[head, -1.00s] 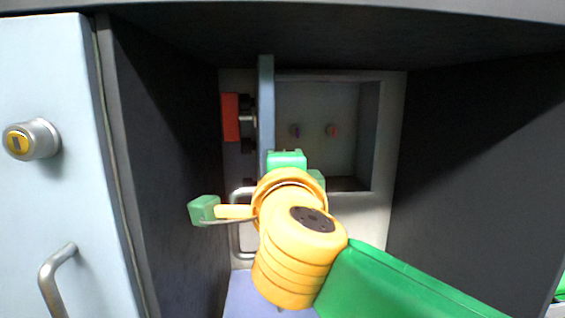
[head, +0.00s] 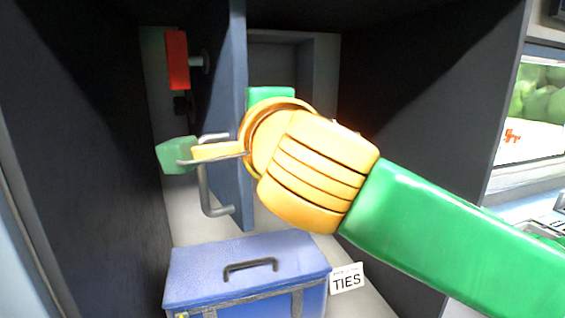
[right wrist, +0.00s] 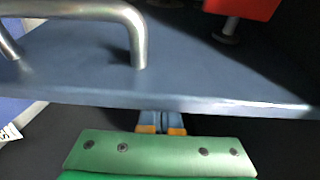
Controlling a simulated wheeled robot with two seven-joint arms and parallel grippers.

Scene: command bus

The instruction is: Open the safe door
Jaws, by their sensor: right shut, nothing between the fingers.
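The safe door (head: 229,110) is the blue-grey panel in the cabinet. It stands open, swung out and seen nearly edge-on, with a metal handle (head: 213,200) and a red block (head: 177,60) on its left side. The safe's opening (head: 280,60) shows to its right, partly hidden by my right arm. In the right wrist view the door face (right wrist: 200,70) fills the upper part, with the handle (right wrist: 138,40) at upper left. My right gripper (right wrist: 162,117) is shut and empty at the door's edge, its tips partly hidden behind it. I cannot tell whether they touch. My left gripper is out of view.
A blue box (head: 245,260) with a black handle sits below the safe, beside a white sign (head: 347,278) reading TIES. Dark cabinet walls close in on the left and right (head: 430,100). A window (head: 535,120) is at far right.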

